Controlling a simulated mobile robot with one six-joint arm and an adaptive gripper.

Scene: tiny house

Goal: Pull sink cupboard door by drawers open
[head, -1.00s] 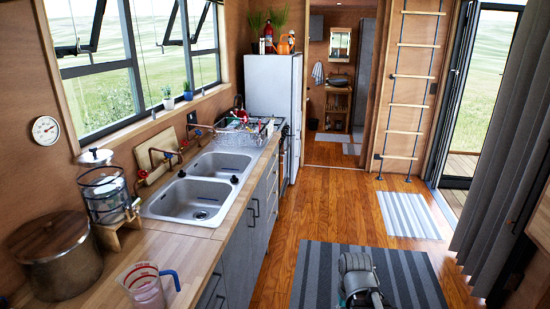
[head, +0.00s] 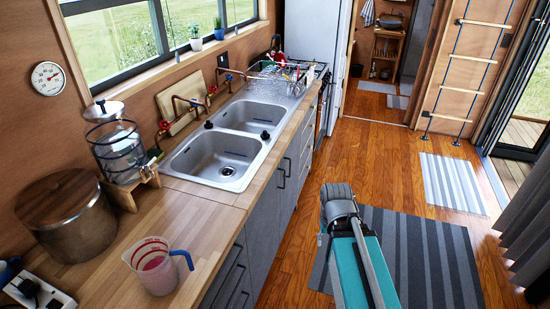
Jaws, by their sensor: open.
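The sink cupboard is under the double-bowl sink (head: 228,155), seen at a steep angle. Its grey near door (head: 262,228) and far door (head: 291,165) look shut. Two dark upright handles (head: 283,176) sit close together where the doors meet. Grey fronts with slanting dark handles, apparently drawers (head: 229,274), are on the near side of the cupboard. Further grey fronts lie beyond it, toward the stove. My arm, grey and teal, rises from the bottom right of centre, out over the floor and apart from the cupboard. My gripper's fingers are not visible.
The wooden floor (head: 290,255) is clear along the cupboard fronts. A striped grey rug (head: 425,250) lies right of my arm. A measuring jug (head: 157,268), large pot (head: 62,215) and glass dispenser (head: 118,150) stand on the counter. A ladder (head: 470,60) stands at the back right.

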